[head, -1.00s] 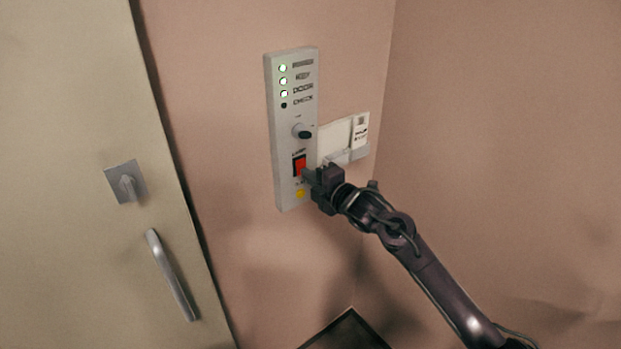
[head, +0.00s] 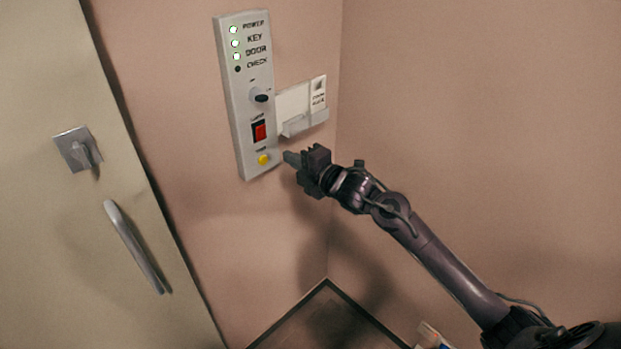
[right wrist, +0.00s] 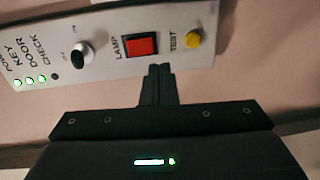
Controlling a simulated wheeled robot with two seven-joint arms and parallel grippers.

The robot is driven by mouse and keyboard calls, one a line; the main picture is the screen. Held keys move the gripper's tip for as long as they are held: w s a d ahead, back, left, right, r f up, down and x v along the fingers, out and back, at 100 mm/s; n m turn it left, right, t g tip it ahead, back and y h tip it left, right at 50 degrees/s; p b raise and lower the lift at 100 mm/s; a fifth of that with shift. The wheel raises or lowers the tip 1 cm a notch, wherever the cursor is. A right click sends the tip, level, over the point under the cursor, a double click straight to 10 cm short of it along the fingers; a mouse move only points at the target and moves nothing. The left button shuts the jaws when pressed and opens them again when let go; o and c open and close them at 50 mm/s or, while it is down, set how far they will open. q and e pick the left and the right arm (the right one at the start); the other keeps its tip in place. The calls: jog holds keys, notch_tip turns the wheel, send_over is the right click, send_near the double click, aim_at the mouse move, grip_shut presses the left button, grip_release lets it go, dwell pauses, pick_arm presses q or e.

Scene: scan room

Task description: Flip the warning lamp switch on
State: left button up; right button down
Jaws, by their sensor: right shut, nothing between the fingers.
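The lamp switch (head: 259,131) is a red rocker in a black frame on the pale wall panel (head: 243,110). In the right wrist view the red rocker (right wrist: 141,46) sits beside the word LAMP. My right gripper (head: 288,157) is shut and empty, just right of the panel's lower end and apart from the switch. In the right wrist view its closed fingers (right wrist: 159,72) point at the panel's edge, between the red switch and the yellow TEST button (right wrist: 193,40). My left gripper is out of view.
A key knob (head: 260,97) sits above the switch; three green lights (head: 235,43) glow and the CHECK light is dark. A white card holder (head: 304,108) is on the wall right of the panel.

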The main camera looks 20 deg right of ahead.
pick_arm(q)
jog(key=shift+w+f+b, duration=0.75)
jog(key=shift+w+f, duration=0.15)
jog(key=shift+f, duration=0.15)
pick_arm(e)
jog(key=v, duration=0.2)
jog(key=f+v, duration=0.1)
jog(key=v, duration=0.2)
jog(key=shift+s+d, duration=0.1)
jog(key=shift+s, duration=0.15)
